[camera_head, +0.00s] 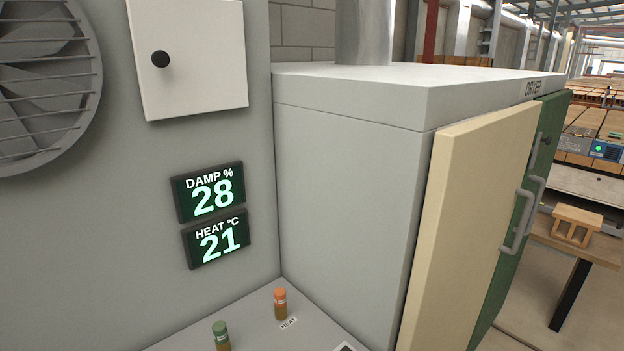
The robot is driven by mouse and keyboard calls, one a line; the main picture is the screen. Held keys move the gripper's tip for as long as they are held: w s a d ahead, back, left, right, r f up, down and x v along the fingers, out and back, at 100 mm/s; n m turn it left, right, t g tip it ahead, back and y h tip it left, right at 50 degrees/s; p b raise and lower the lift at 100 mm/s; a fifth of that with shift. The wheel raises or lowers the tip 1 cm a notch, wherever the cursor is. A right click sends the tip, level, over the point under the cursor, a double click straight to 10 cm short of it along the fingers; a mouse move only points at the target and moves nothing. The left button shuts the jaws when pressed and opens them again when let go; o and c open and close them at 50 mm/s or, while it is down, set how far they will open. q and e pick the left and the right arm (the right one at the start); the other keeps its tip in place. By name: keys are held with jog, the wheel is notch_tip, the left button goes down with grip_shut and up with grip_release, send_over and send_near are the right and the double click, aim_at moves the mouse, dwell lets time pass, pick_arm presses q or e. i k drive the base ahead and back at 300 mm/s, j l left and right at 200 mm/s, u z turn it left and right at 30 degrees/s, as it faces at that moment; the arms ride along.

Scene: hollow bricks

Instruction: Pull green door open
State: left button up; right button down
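The green door (519,250) is the far one of two tall doors on the front of a grey dryer (345,190), at the right of the head view. I see it at a steep angle, and the cream door (470,220) hides part of it. Two grey bar handles stand out near where the doors meet; the farther handle (537,208) appears to be on the green door. A dark round knob (547,141) shows near its upper part. The green door looks closed, but the angle makes this hard to tell. Neither of my grippers is in view.
A shelf with an orange-capped knob (280,303) and a green-capped knob (221,335) is at the bottom. A wooden table (577,246) bearing a small hollow wooden piece (576,225) stands beyond the doors at right. Some floor shows between them.

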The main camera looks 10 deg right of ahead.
aim_at(555, 108)
jog(key=i+l, duration=0.1)
jog(key=l, duration=0.7)
jog(key=i+l, duration=0.15)
jog(key=l, duration=0.3)
